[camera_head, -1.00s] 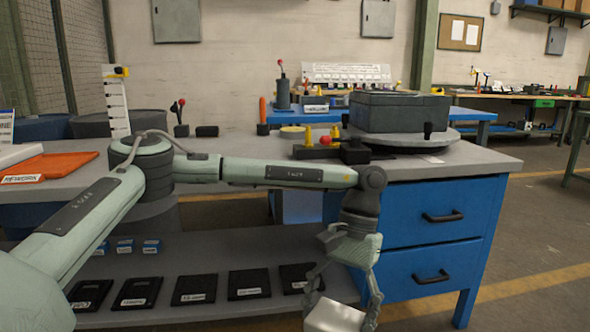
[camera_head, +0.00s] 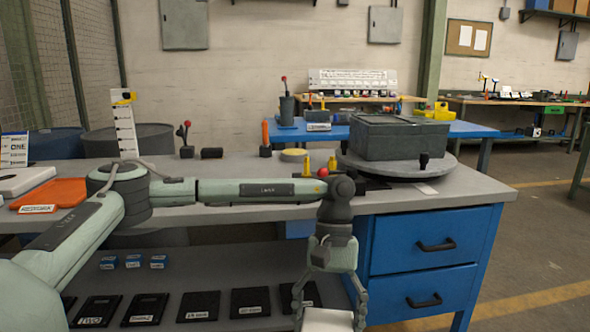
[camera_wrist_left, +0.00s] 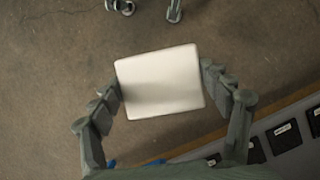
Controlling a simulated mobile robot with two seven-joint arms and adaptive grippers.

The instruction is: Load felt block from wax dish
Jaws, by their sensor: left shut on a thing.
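A pale, off-white block (camera_head: 328,320) is held in my left gripper (camera_head: 330,312), low in front of the bench and cut by the bottom edge of the head view. In the left wrist view the block (camera_wrist_left: 160,81) is a plain rectangle, slightly tilted, with a finger of my left gripper (camera_wrist_left: 162,88) against each side. Bare floor lies below it. A round, flat yellow dish (camera_head: 294,155), possibly the wax dish, sits on the bench top behind my left forearm. Two small grey parts at the top edge of the wrist view may be my right gripper; they are cut off.
The grey bench top (camera_head: 470,195) carries a dark grey box (camera_head: 400,138) on a round turntable (camera_head: 365,166), yellow pegs and an orange tray (camera_head: 50,194). Black labelled trays (camera_head: 198,305) line the lower shelf. Blue drawers (camera_head: 430,240) stand right of the gripper.

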